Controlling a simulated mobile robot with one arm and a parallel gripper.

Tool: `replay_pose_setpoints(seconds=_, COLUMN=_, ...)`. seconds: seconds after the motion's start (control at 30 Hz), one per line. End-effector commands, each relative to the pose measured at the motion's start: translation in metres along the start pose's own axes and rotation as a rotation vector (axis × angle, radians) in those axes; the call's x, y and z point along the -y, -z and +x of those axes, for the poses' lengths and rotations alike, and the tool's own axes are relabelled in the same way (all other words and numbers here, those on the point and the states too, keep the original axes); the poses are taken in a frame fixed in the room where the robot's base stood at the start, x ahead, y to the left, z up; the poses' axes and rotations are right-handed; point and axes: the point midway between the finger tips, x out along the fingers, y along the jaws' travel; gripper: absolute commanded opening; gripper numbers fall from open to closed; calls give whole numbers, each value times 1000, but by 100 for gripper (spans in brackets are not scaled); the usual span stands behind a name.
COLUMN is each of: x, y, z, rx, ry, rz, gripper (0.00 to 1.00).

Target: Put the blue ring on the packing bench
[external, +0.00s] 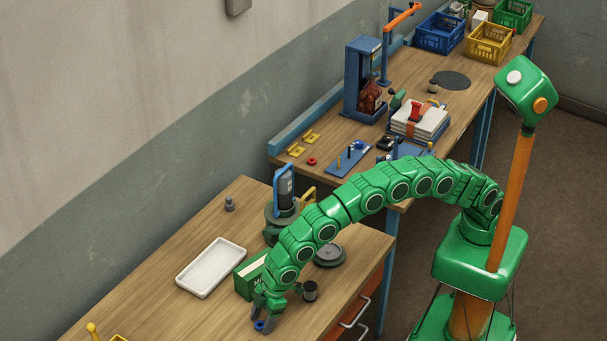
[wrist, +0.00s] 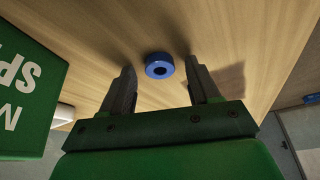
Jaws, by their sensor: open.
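The blue ring (external: 259,325) lies on the wooden top of the near bench (external: 140,290), close to my gripper (external: 265,312). In the wrist view the blue ring (wrist: 159,58) lies flat on the wood, between and slightly beyond the tips of my gripper (wrist: 160,70). The jaws are open, one finger on each side, with nothing held. A second wooden bench (external: 300,150) on blue legs stands behind along the wall. Which bench is the packing bench is not marked.
A green box (external: 248,280) stands close beside my gripper, also at left in the wrist view (wrist: 30,95). A dark cup (external: 310,291) is just right. A white tray (external: 211,267) lies left. The far bench holds a red ring (external: 311,161), a blue plate and crates.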

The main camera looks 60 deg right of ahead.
Motion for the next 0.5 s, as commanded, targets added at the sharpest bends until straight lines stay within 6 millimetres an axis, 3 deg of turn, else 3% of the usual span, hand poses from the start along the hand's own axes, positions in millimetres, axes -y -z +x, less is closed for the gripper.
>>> replay_pose_setpoints(seconds=0.27, x=-1, y=1, z=-20, rx=-2, ry=-1, rz=1, gripper=61)
replay_pose_setpoints(seconds=0.5, x=0, y=0, z=-48, rx=1, ry=0, rz=0, gripper=61)
